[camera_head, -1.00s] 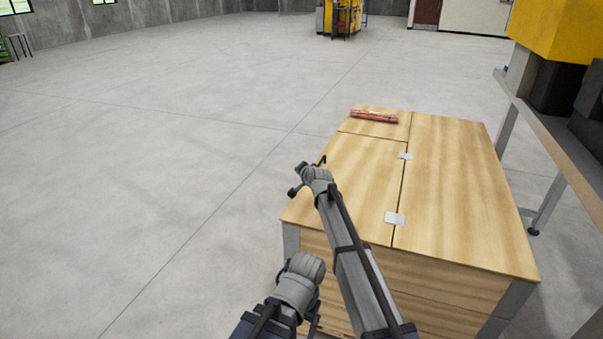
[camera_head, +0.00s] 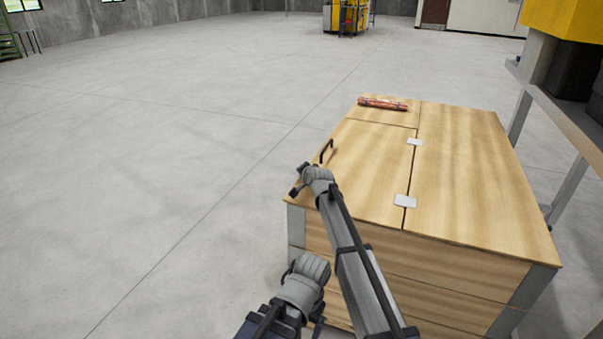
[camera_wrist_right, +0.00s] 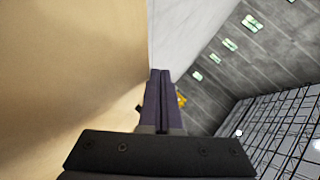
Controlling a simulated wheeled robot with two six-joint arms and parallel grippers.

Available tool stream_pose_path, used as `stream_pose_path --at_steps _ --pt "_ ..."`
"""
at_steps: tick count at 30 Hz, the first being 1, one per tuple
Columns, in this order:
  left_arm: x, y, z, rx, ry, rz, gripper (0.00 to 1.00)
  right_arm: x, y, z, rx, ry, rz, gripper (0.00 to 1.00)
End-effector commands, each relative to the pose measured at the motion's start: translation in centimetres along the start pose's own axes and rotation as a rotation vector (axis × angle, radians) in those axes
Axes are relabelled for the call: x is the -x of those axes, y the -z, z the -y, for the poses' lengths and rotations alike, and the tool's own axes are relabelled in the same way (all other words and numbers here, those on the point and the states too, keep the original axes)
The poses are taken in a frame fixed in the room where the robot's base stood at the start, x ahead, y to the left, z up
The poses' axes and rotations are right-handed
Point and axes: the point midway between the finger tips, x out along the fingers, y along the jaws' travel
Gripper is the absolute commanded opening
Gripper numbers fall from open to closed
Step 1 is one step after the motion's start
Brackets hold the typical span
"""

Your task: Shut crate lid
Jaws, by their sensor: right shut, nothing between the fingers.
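The wooden crate (camera_head: 430,250) stands right of centre in the head view. Its lid (camera_head: 372,160) lies flat, level with the fixed top panel beside it, and two metal hinges (camera_head: 405,201) join them. A dark handle (camera_head: 326,151) stands at the lid's left edge. In the right wrist view my right gripper (camera_wrist_right: 160,74) is shut and empty, with a pale wooden surface (camera_wrist_right: 70,65) close on its left. My left gripper is not visible.
A reddish copper tube bundle (camera_head: 383,104) lies on the crate's far left top panel. A metal-legged bench (camera_head: 567,190) stands close on the right. A yellow machine (camera_head: 349,17) is far back. The grey floor (camera_head: 150,190) to the left is clear.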

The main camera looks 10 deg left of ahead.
Motion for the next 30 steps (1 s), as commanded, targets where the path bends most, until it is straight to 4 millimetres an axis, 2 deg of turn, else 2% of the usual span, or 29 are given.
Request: stream_pose_path --at_steps 8,14,23,24,30 --pt "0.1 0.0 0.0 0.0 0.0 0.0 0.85 0.0 0.0 0.0 0.0 0.0 0.0 0.0" --pt "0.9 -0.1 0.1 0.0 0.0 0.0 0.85 0.4 0.5 0.6 0.0 0.0 0.0 0.0" --pt "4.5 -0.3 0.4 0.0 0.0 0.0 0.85 2.2 2.7 3.1 -0.001 -0.001 -0.001 0.0" --pt "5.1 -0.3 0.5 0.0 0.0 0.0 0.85 2.6 2.9 3.5 -0.001 -0.001 -0.001 0.0" --pt "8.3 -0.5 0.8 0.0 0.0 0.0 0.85 6.6 1.7 6.0 0.001 0.0 0.0 0.0"
